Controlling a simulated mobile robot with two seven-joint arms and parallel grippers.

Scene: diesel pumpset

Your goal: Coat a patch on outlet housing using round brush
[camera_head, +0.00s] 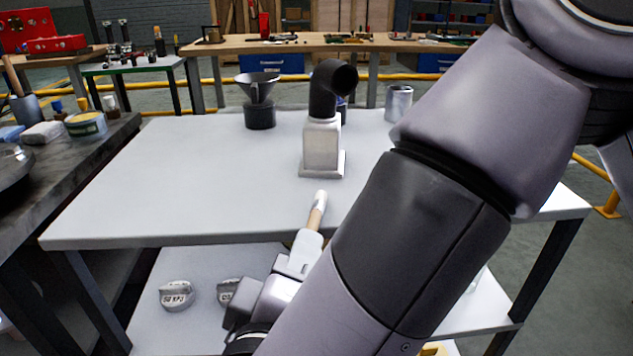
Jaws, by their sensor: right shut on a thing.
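The outlet housing (322,150) stands upright on the light grey table, a pale block on a square foot with a black elbow pipe (324,92) on top whose mouth faces right. My right gripper (308,238) is shut on the round brush (317,213), which has a wooden handle and a whitish tip. The brush points up and away, its tip a little in front of the housing's foot and apart from it in the picture. My right arm covers the right part of the table. My left gripper is not in view.
The table top (190,190) is clear on the left. A black funnel-shaped part (259,100) stands behind left of the housing, and a metal cup (398,102) behind right. Two round metal parts (177,295) lie on the lower shelf. A dark bench (90,150) with jars stands left.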

